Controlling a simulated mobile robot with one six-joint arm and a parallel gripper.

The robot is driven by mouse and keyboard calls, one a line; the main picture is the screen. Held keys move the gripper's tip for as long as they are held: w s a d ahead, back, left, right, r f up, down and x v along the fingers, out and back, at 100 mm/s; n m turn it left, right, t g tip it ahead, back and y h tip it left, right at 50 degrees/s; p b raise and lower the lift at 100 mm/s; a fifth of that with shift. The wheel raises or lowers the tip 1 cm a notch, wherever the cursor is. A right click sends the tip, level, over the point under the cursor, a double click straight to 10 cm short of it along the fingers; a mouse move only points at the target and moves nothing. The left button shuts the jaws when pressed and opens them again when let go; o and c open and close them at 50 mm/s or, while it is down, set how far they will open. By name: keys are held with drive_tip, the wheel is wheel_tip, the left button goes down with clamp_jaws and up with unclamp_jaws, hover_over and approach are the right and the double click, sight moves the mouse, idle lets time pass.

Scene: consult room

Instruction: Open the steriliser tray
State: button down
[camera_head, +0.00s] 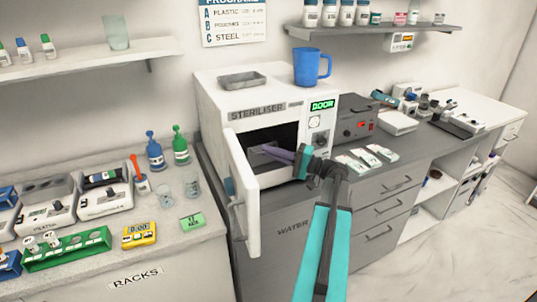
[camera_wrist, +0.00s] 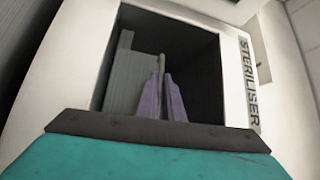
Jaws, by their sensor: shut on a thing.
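The white steriliser (camera_head: 212,95) stands on the grey counter with its door (camera_head: 242,195) swung wide open to the left; its display reads "DOOR". A grey tray (camera_head: 256,158) lies inside the dark chamber, partly hidden by my gripper. My gripper (camera_head: 266,150) reaches in through the opening, its purple fingers at the tray. In the wrist view, my gripper (camera_wrist: 162,98) is shut on a thin upright grey edge of the tray (camera_wrist: 128,85). The tray's far part is in shadow.
Bottles and racks fill the left counter. Floor at the right is clear.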

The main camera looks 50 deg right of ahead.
drive_tip(key=shift+f, duration=0.1)
idle(0.6)
drive_tip(key=shift+s+a, duration=0.1)
drive_tip(key=shift+a, duration=0.15)
drive_tip(key=shift+d, duration=0.1)
drive_tip(key=shift+s, duration=0.1)
